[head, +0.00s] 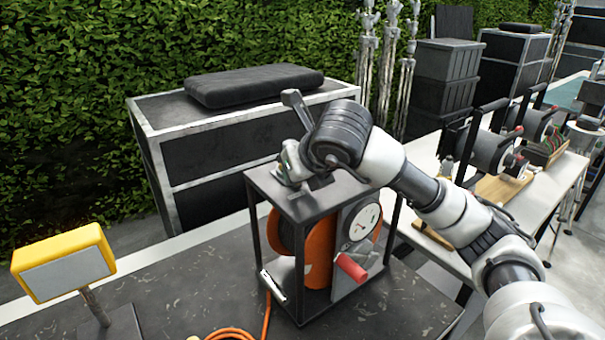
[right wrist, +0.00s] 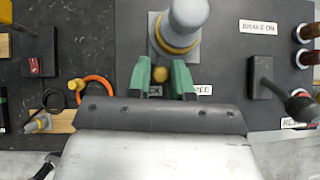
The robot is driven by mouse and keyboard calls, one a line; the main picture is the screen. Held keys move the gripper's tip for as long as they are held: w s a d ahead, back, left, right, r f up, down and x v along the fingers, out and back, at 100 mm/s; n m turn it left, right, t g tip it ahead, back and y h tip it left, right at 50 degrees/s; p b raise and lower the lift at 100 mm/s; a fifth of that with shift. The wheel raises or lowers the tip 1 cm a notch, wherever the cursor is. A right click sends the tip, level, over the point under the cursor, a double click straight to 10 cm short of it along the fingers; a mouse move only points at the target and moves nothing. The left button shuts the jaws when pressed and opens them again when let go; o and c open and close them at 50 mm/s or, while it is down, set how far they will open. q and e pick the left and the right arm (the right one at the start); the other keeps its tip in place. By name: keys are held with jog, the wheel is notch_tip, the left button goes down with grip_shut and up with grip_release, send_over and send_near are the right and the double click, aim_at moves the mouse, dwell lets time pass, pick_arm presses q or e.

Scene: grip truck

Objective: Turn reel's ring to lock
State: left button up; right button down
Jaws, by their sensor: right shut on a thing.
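The reel (head: 318,250) has orange discs inside a black open frame on the dark table; a round dial and a red handle (head: 351,268) are on its right side. My right gripper (head: 291,167) is at the frame's top plate, its fingers partly hidden by the wrist. In the right wrist view, the green fingertips of the right gripper (right wrist: 165,80) are shut on a small brass-coloured knob (right wrist: 159,75). Just beyond it stands a grey post (right wrist: 184,16) with a yellow ring (right wrist: 176,45) around its base. One label is partly covered by a fingertip. My left gripper is out of view.
A yellow-framed block (head: 64,264) on a stand is at the left. A grey-edged black case (head: 215,140) with a dark cushion is behind the reel. In the right wrist view, a "BRAKE ON" label (right wrist: 259,27) and a black lever block (right wrist: 262,78) are to the right.

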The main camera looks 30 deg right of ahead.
jog(key=shift+a, duration=0.1)
jog(key=shift+r, duration=0.1)
dwell(0.3)
jog(key=c, duration=1.1)
grip_release()
jog(key=shift+w, duration=0.15)
jog(key=shift+o, duration=0.2)
jog(key=b+v, duration=0.1)
jog(key=v, duration=0.9)
jog(key=shift+s+a+r+b, duration=0.15)
jog(key=shift+s+r+b, duration=0.05)
jog(key=shift+s+b, duration=0.15)
jog(key=shift+f, duration=0.1)
